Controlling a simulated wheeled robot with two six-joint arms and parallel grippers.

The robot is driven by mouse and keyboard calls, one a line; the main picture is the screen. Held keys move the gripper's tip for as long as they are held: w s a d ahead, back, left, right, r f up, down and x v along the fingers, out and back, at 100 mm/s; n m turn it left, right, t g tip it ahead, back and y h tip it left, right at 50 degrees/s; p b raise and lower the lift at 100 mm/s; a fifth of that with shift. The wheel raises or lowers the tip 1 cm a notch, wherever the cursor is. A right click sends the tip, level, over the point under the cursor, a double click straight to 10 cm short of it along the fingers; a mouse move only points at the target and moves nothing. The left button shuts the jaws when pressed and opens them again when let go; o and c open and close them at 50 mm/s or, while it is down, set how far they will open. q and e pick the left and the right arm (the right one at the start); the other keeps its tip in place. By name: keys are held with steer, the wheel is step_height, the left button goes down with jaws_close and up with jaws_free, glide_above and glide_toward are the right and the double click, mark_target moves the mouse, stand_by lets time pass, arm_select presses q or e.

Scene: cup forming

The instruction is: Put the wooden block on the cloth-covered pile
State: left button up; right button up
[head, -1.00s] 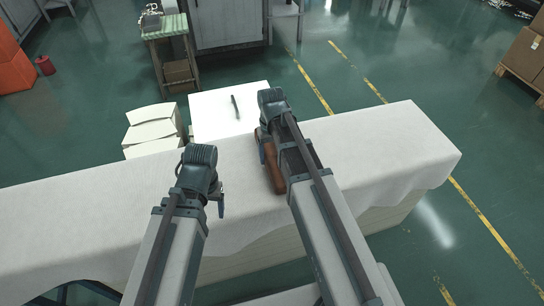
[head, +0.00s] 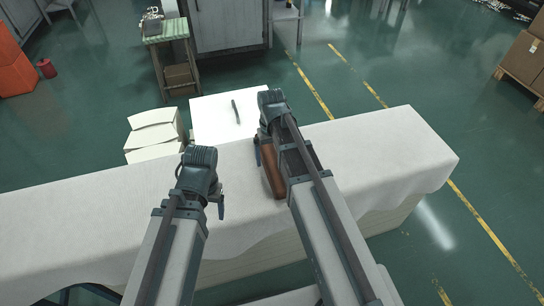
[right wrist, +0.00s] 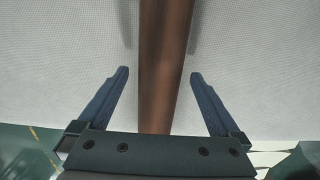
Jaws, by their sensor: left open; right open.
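The long brown wooden block (head: 273,172) lies on the white cloth of the covered pile (head: 400,150), partly hidden by my right arm in the head view. In the right wrist view the block (right wrist: 164,70) runs between the fingers of my right gripper (right wrist: 160,75). The fingers are open, with a gap to the block on each side. In the head view my right gripper (head: 262,153) is mostly hidden behind its own arm, at the block. My left gripper (head: 220,205) is open and empty over the cloth, left of the block.
A white board (head: 225,115) with a small dark tool (head: 236,111) lies beyond the pile. A stack of paper (head: 155,132) stands left of it. The right end of the cloth is clear. A small green-topped table (head: 166,30) stands further back.

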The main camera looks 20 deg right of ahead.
mark_target(271, 158)
arm_select(q)
step_height(271, 158, up, 10)
steer(key=p, duration=0.9)
arm_select(e)
step_height(271, 158, up, 10)
steer(key=shift+w, duration=0.25)
arm_select(q)
steer(key=shift+f, duration=0.15)
arm_select(e)
steer(key=shift+f, duration=0.15)
arm_select(q)
step_height(271, 158, down, 12)
steer(key=b, duration=1.2)
arm_select(e)
steer(key=f, duration=1.1)
steer(key=shift+s+f, duration=0.3)
steer(key=shift+f, duration=0.1)
arm_select(q)
steer(key=shift+r, duration=0.25)
arm_select(e)
steer(key=shift+r, duration=0.1)
